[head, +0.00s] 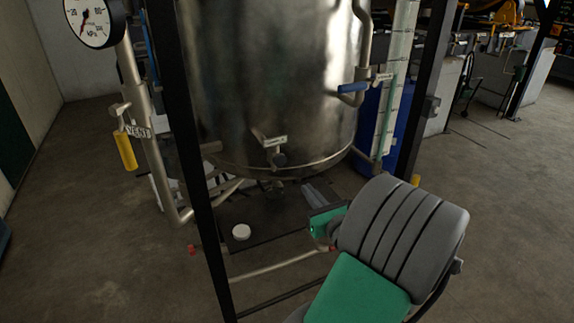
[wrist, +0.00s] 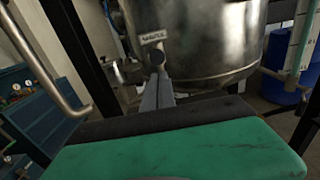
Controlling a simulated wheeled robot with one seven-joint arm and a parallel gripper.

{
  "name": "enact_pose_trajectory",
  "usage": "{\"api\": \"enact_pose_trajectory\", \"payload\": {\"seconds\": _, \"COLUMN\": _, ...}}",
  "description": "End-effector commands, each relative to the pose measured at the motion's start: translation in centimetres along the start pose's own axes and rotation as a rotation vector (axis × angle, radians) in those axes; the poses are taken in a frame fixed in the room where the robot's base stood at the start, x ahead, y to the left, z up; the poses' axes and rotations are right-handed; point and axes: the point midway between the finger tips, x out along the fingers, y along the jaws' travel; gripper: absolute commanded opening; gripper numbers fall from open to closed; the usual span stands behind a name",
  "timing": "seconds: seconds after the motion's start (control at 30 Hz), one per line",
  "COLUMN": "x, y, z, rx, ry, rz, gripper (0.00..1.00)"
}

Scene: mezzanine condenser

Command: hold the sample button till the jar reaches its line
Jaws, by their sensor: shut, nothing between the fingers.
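A steel tank (head: 275,80) stands in a black frame. A small pale label (head: 270,141), too small to read, sits low on its front, with a dark round knob or button (head: 279,160) under it. The label (wrist: 152,37) and knob (wrist: 157,57) also show in the wrist view. My gripper (head: 306,187) is shut and empty, below and right of the knob in the head view. In the wrist view my fingertips (wrist: 158,78) line up just under the knob; I cannot tell whether they touch.
A pipe with a yellow-handled vent valve (head: 126,151) and a pressure gauge (head: 93,20) are at left. A blue-handled valve (head: 353,87), a sight tube (head: 393,80) and a blue drum (wrist: 284,84) are at right. Black frame posts (head: 187,130) stand close to my arm.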

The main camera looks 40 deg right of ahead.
Motion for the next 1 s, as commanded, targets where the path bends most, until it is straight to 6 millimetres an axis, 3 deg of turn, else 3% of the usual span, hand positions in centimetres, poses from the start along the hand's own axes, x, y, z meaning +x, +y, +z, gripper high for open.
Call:
{"api": "enact_pose_trajectory", "payload": {"seconds": 0.6, "x": 12.0, "y": 0.3, "z": 0.3, "rx": -0.002, "ry": 0.0, "rz": 0.006, "gripper": 0.0}}
{"api": "enact_pose_trajectory", "payload": {"seconds": 0.77, "x": 13.4, "y": 0.2, "z": 0.2, "rx": -0.003, "ry": 0.0, "rz": 0.004, "gripper": 0.0}}
{"api": "enact_pose_trajectory", "payload": {"seconds": 1.0, "x": 13.6, "y": 0.1, "z": 0.0, "rx": -0.003, "ry": 0.0, "rz": 0.003, "gripper": 0.0}}
